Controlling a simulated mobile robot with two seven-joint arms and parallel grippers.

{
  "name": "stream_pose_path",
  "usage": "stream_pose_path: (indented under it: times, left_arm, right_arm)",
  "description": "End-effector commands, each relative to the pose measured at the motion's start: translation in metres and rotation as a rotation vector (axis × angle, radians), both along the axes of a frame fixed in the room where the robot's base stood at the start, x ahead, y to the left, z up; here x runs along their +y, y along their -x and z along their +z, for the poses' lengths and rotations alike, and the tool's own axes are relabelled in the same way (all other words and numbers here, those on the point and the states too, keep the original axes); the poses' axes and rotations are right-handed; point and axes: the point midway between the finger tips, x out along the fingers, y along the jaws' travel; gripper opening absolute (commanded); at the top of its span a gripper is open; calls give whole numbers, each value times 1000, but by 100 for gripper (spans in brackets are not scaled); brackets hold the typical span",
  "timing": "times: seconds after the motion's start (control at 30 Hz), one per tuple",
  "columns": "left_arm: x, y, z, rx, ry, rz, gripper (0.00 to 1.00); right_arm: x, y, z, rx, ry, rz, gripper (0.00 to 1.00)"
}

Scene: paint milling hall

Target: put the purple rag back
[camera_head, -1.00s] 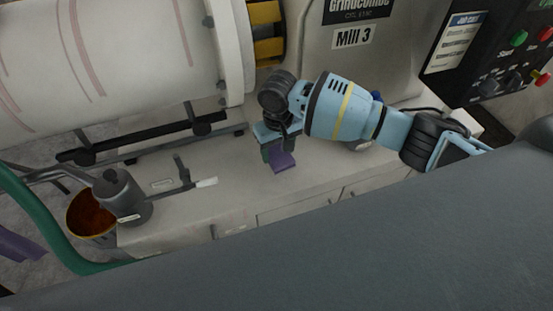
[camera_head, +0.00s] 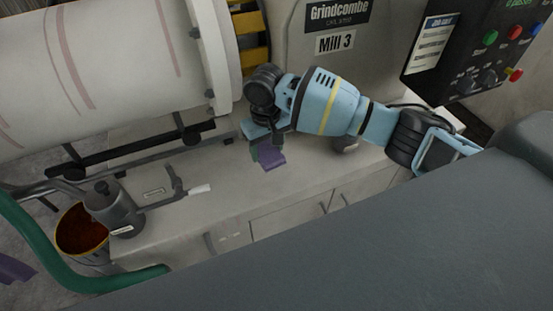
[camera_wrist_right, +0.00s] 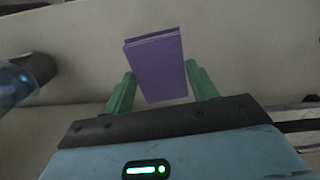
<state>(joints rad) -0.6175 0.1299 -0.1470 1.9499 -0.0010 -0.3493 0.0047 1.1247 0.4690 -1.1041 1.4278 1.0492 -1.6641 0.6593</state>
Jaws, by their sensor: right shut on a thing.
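The purple rag (camera_head: 272,159) is a small flat folded block. It is held between the green fingers of my right gripper (camera_head: 264,152), over the pale bench top beside the mill. In the right wrist view the rag (camera_wrist_right: 158,62) stands out past the gripper (camera_wrist_right: 160,88), with a finger against each side. Whether the rag touches the bench cannot be told. My left gripper is not in view.
The mill's white drum (camera_head: 120,55) and the Mill 3 housing (camera_head: 382,62) stand behind the bench (camera_head: 240,195). A grey can (camera_head: 113,207), a white-tipped tool (camera_head: 199,189) and a rust-coloured bucket (camera_head: 80,230) are at left. A green hose (camera_head: 40,243) curves at lower left. Bench front is clear.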

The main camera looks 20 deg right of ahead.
Motion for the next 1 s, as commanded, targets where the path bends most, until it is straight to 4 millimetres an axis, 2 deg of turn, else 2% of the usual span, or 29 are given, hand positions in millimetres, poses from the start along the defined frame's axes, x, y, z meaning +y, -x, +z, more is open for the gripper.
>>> stream_pose_path:
  times: [0.17, 0.4, 0.6, 0.77, 1.0]
  left_arm:
    - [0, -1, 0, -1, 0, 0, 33]
    - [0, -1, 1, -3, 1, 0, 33]
    - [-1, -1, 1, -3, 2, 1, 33]
    - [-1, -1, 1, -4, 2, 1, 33]
    - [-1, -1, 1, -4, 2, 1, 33]
  right_arm:
    - [-7, 15, 16, -4, -11, -28, 36]
    - [-24, 66, 55, -4, -20, -100, 36]
    - [-37, 105, 76, -1, -7, -139, 36]
    - [-41, 119, 83, 0, 0, -154, 36]
    - [-41, 121, 84, 1, 0, -155, 36]
